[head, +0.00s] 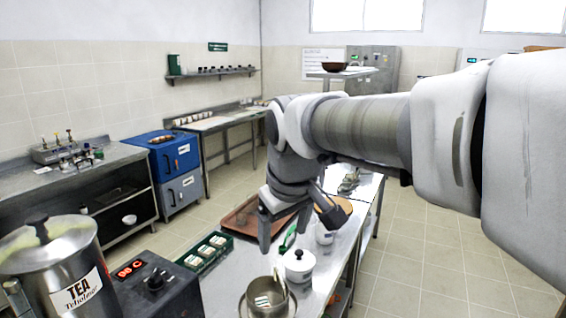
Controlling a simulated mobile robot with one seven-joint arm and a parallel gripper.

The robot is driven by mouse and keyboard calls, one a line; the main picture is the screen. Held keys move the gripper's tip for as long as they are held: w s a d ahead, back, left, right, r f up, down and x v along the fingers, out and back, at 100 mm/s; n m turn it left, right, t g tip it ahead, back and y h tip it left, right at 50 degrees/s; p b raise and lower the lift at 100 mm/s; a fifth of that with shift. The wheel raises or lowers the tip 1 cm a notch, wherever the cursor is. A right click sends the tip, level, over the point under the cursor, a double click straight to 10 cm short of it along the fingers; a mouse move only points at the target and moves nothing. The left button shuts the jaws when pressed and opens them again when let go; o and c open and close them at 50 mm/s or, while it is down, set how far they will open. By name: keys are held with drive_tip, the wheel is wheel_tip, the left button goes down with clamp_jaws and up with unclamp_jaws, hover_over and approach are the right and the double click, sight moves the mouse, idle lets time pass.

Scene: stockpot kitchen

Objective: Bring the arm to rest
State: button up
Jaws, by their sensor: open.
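My arm reaches in from the right of the head view and bends down over the metal counter (228,292). My gripper (299,232) hangs at its end, pointing down, with its fingers spread apart. I see nothing held between them. A brown tray (240,222) lies behind the gripper and is partly hidden by it. A white lidded pot (299,265) stands on the counter in front of the gripper, apart from it in the picture. How high the fingers are above the counter is hard to tell.
A steel tea urn (55,265) and a control box with a red display (150,285) stand at the front left. A metal pot (267,298) is at the counter's front. A green-edged rack (207,252) lies left. Floor (425,250) on the right is clear.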

drive_tip(key=s+d+f+m, duration=0.3)
drive_tip(key=s+d, duration=0.4)
drive_tip(key=s, duration=0.1)
drive_tip(key=s+d+f+m+t, duration=0.1)
drive_tip(key=s+d+f+m, duration=0.2)
drive_tip(key=s+d, duration=0.3)
drive_tip(key=shift+s+d+f+m+h, duration=0.25)
drive_tip(key=shift+s+d+m+h, duration=0.15)
drive_tip(key=shift+s, duration=0.8)
drive_tip(key=shift+c, duration=0.2)
